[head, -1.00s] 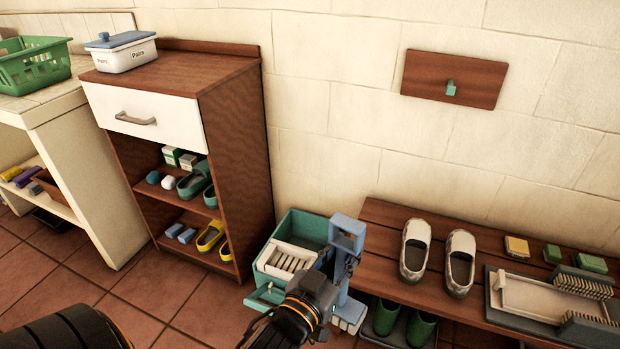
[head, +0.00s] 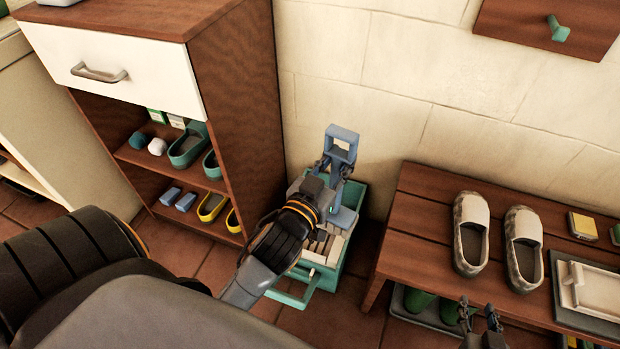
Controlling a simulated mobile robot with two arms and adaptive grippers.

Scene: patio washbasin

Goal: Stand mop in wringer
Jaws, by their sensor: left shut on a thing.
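The blue mop (head: 343,150) stands roughly upright, with its loop handle at the top. My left gripper (head: 333,176) is shut on its shaft below the loop. The teal wringer bucket (head: 357,192) stands on the floor between the shelf cabinet and the bench. The blue mop base (head: 345,218) is over the bucket's opening, and pale strips or slats show just below it. My arm covers part of the bucket, and I cannot tell whether the mop rests on the wringer. My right gripper (head: 480,316) is open and empty at the bottom edge, before the bench.
The brown shelf cabinet (head: 237,105) with shoes stands left of the bucket. The wooden bench (head: 425,210) at the right carries pale shoes (head: 497,235) and a tray (head: 590,290). Green boots (head: 420,300) are under it. A wall board with a peg (head: 557,30) hangs above.

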